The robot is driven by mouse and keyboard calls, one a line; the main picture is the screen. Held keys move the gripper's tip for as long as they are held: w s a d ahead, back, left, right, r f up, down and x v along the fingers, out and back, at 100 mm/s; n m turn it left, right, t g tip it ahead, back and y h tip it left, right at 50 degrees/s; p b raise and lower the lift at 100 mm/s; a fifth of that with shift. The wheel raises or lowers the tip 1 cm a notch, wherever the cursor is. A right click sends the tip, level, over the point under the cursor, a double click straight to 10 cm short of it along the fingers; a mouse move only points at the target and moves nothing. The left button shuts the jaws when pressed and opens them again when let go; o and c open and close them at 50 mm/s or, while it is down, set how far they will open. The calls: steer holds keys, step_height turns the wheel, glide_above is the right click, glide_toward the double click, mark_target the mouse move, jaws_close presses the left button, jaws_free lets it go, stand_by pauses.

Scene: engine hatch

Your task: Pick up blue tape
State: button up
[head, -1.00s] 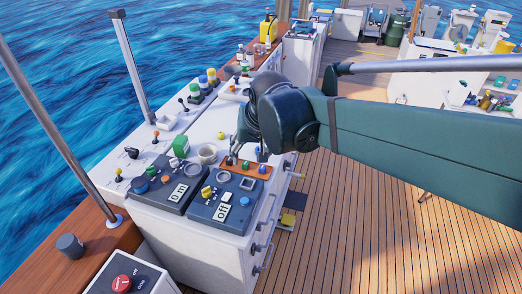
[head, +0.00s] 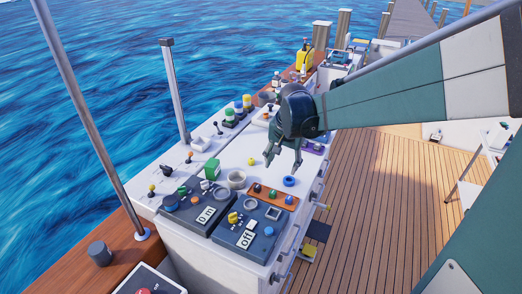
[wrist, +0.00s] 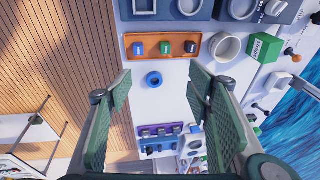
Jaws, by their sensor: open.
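The blue tape (head: 289,181) is a small ring lying flat on the white console top, behind the orange strip of knobs. It also shows in the wrist view (wrist: 154,79), between the two fingers as seen from above, nearer the left one. My gripper (head: 284,165) is open and empty, with its fingers pointing down above the console near the tape. In the wrist view its green padded fingers stand wide apart. The tape is clear of both fingers.
The orange knob strip (wrist: 164,46) lies close to the tape. A white ring-shaped cup (wrist: 224,47), a green box (wrist: 264,47) and a purple panel (wrist: 166,141) are nearby. The console edge drops to the wooden deck (wrist: 60,60). Bare white surface surrounds the tape.

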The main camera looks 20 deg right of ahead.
steer(key=w+d+f+m+g+p, duration=0.1)
steer(key=w+d+f+m+p, duration=0.15)
steer(key=w+d+f, duration=0.35)
steer(key=m+g+p, duration=0.2)
steer(key=m, duration=0.1)
glide_toward(288, 180)
steer(key=shift+s+d, duration=0.1)
steer(key=shift+s, duration=0.1)
steer(key=shift+w+d+f, duration=0.1)
steer(key=shift+d+f, duration=0.1)
steer(key=shift+f, duration=0.2)
steer(key=shift+f, duration=1.3)
steer(key=shift+f, duration=0.1)
steer(key=shift+w+f, duration=0.1)
steer(key=shift+f, duration=2.4)
